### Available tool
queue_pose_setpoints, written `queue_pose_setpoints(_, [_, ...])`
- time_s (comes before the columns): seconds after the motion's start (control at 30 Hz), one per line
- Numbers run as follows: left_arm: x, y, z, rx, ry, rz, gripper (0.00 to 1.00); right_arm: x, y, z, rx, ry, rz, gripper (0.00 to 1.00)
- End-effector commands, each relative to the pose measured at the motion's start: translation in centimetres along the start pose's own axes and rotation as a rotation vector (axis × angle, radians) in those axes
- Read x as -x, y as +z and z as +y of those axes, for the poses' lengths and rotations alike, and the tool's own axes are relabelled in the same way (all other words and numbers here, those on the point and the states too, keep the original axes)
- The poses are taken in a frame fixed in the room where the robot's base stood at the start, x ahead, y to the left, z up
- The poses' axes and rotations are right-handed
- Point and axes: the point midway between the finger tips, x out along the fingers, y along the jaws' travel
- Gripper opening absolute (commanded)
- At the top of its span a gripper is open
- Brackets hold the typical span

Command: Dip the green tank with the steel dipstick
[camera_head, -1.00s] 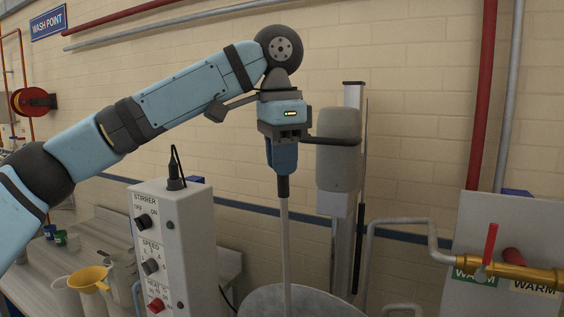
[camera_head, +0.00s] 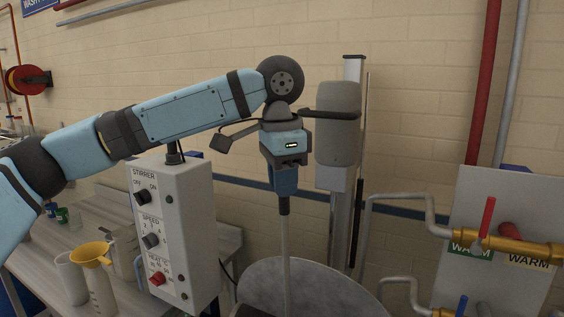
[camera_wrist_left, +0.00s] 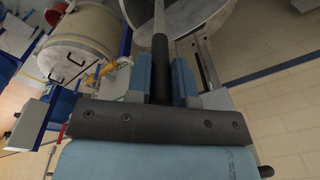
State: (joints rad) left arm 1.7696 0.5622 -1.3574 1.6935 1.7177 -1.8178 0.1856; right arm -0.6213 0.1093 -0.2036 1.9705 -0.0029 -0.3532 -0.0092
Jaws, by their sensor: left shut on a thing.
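My left gripper (camera_head: 284,188) is shut on the dark handle of the steel dipstick (camera_head: 286,245), which hangs upright below it. In the left wrist view the gripper (camera_wrist_left: 159,85) has its blue fingers on either side of the dark handle (camera_wrist_left: 160,62), with the rod running away beyond. In the head view the rod overlaps a round grey metal disc (camera_head: 325,290) at the bottom. Its lower end is out of the picture. I cannot tell whether the rod is inside a vessel. No green tank can be made out. My right gripper is not in view.
A grey stirrer control box (camera_head: 175,235) stands left of the dipstick. A column with a grey housing (camera_head: 338,125) rises behind the gripper. Pipes and a red-handled valve (camera_head: 487,222) are at right.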

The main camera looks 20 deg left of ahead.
Motion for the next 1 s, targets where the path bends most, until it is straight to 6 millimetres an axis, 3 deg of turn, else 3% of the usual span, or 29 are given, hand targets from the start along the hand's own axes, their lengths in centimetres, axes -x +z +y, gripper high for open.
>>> queue_pose_setpoints(1.0, [-12.3,0.0,0.0,0.000,0.002,0.000,0.00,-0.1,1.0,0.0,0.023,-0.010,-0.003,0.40])
